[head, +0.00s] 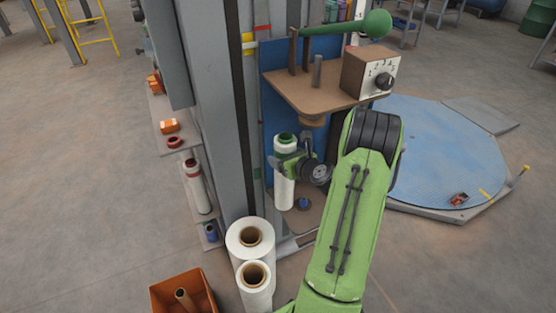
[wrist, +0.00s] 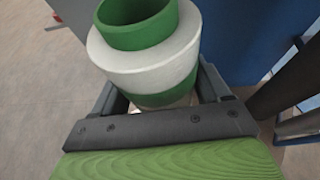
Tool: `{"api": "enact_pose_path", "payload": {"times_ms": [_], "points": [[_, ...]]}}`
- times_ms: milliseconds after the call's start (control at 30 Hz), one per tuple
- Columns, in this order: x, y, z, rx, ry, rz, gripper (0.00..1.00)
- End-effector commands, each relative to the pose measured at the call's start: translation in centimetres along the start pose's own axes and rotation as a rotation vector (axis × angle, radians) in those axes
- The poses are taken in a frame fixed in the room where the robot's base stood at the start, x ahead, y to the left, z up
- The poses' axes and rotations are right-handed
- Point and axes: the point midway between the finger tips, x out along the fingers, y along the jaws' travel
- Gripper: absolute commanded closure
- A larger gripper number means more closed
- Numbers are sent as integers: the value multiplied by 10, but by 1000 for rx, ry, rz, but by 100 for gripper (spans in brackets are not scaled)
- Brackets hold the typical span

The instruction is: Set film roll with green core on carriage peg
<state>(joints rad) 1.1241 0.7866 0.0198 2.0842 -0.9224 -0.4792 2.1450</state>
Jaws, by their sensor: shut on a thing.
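The film roll with green core (head: 285,185) is white and upright, below the brown carriage plate and in front of the blue panel. In the wrist view the roll (wrist: 150,55) fills the top middle, with its hollow green core rising above the white film and a green band lower down. My gripper (head: 292,165) is shut on its upper part; the jaws (wrist: 165,95) lie on both sides. An upright grey peg (head: 317,70) stands on the brown plate (head: 295,92). I cannot tell whether the roll's bottom touches the lower brown base (head: 310,216).
A control box (head: 370,75) and a green-knobbed lever (head: 350,27) are on the plate. A grey column (head: 215,100) stands left. White rolls (head: 250,237) and an orange bin (head: 183,293) are at the front. A shelf (head: 178,139) holds a red-cored roll (head: 196,186). A blue turntable (head: 430,150) lies right.

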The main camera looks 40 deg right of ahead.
Motion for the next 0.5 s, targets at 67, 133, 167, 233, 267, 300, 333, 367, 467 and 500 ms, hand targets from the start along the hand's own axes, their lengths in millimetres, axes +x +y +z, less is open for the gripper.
{"api": "enact_pose_path", "payload": {"times_ms": [67,133,167,233,267,300,333,367,467,500], "points": [[-1,-8,1,-2,-5,-3,100],[-1,-14,1,-3,-5,-4,100],[-2,-16,1,-3,-5,-3,100],[-2,-22,2,-2,-5,-2,100],[-2,-25,2,-1,-5,-2,100],[-3,-28,2,-1,-5,-3,100],[-3,-31,2,-1,-5,-2,100],[-3,-33,2,-2,-5,-2,100],[-4,-41,1,-2,-5,-2,100],[-4,-45,1,-1,-5,-2,100]]}}
